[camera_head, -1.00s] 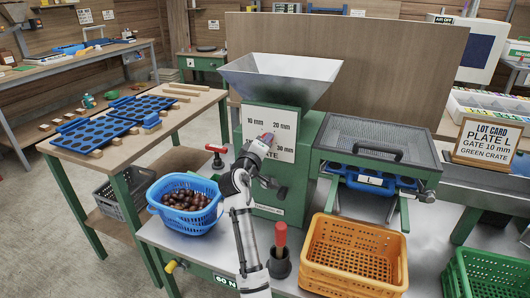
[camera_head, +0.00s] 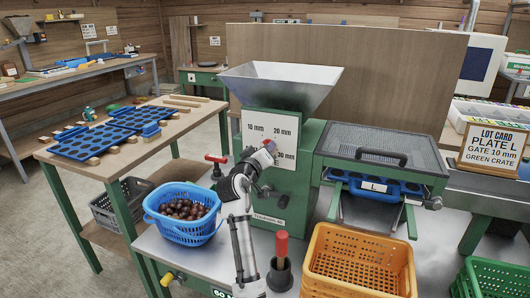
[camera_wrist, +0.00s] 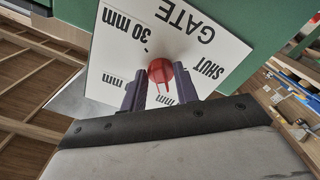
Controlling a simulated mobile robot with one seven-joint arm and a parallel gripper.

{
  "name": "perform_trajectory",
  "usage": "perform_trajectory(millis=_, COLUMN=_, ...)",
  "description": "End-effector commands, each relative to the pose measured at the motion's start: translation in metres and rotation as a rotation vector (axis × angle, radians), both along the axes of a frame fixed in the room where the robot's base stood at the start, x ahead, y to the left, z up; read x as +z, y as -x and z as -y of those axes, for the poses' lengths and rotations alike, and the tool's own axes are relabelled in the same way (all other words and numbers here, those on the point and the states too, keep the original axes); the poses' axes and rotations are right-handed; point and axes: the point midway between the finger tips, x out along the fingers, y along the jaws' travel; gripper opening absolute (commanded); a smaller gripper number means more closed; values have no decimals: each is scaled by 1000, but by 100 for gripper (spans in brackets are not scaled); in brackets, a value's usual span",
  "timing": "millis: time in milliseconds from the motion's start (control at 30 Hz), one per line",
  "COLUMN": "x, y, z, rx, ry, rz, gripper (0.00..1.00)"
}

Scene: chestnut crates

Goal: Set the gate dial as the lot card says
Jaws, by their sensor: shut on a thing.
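The lot card (camera_head: 491,147) at the right reads PLATE L, GATE 10 mm, GREEN CRATE. The white dial plate (camera_head: 267,119) is on the front of the green machine, marked 10 mm, 20 mm and 30 mm in the head view. In the wrist view the plate (camera_wrist: 137,48) appears inverted, with GATE, SHUT and 30 mm readable. My gripper (camera_head: 265,151) is at the plate. In the wrist view my gripper (camera_wrist: 160,82) is shut on the red dial knob (camera_wrist: 160,70), one finger on each side. Which mark the knob points to I cannot tell.
A blue basket of chestnuts (camera_head: 156,222) stands left of my arm. A red-handled post (camera_head: 282,248) and an orange crate (camera_head: 318,240) stand to the right. A green crate (camera_head: 472,285) is at the lower right. A metal hopper (camera_head: 281,82) tops the machine.

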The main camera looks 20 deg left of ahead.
Motion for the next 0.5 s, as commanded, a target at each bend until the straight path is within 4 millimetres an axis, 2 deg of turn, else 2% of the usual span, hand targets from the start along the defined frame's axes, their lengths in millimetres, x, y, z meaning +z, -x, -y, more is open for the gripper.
perform_trajectory(millis=233, x=-1, y=0, z=-1, rx=1, ry=1, rz=-1, gripper=7)
perform_trajectory(millis=267, x=0, y=0, z=-1, rx=1, ry=1, rz=-1, gripper=34)
perform_trajectory(millis=500, x=0, y=0, z=0, rx=1, ry=2, rz=-1, gripper=35)
